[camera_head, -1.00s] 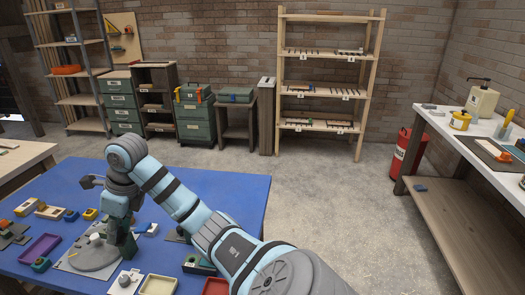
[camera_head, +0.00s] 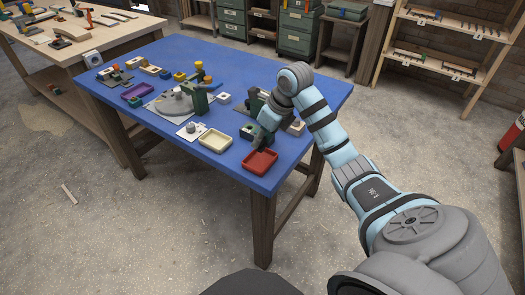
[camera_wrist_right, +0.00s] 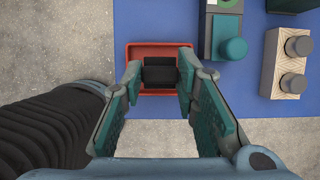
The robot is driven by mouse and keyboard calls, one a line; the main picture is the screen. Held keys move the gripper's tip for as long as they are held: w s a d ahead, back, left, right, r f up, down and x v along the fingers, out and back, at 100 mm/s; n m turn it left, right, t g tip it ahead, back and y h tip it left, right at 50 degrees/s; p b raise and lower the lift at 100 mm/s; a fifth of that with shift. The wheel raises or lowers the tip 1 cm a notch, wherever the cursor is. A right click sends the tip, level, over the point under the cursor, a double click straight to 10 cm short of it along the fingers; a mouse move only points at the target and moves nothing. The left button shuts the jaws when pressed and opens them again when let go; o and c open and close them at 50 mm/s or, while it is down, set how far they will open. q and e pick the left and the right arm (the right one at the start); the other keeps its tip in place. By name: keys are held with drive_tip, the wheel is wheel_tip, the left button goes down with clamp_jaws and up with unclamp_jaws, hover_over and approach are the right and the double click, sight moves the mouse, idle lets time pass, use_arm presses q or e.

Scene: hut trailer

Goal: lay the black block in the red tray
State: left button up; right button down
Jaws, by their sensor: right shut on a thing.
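The red tray (camera_head: 260,161) lies on the blue table near its front right edge; it also shows in the right wrist view (camera_wrist_right: 131,55). My right gripper (camera_head: 262,146) is over the tray, pointing down. In the wrist view the right gripper (camera_wrist_right: 160,78) is shut on the black block (camera_wrist_right: 160,72), which appears between its fingertips and within the outline of the tray. I cannot tell whether the block touches the tray floor. In the head view the block is hidden by the gripper or too small to make out. My left gripper is not in view.
A cream tray (camera_head: 215,141) stands left of the red one, and a purple tray (camera_head: 138,91) farther left. A green device (camera_wrist_right: 226,32) and a wooden block with two knobs (camera_wrist_right: 286,62) sit close right of the tray. The blue table's (camera_head: 225,174) front strip is bare.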

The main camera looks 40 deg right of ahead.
sight(263, 146)
wheel_tip(263, 146, down, 5)
drive_tip(key=shift+b, duration=0.3)
drive_tip(key=c, duration=1.2)
unclamp_jaws()
drive_tip(key=shift+f, duration=0.1)
drive_tip(key=shift+c, duration=0.2)
drive_tip(key=shift+r, duration=0.45)
drive_tip(key=p+v, duration=0.1)
drive_tip(key=v, duration=1)
drive_tip(key=shift+s+p, duration=0.25)
drive_tip(key=shift+p, duration=0.15)
drive_tip(key=shift+d+r, duration=0.1)
drive_tip(key=shift+r, duration=0.05)
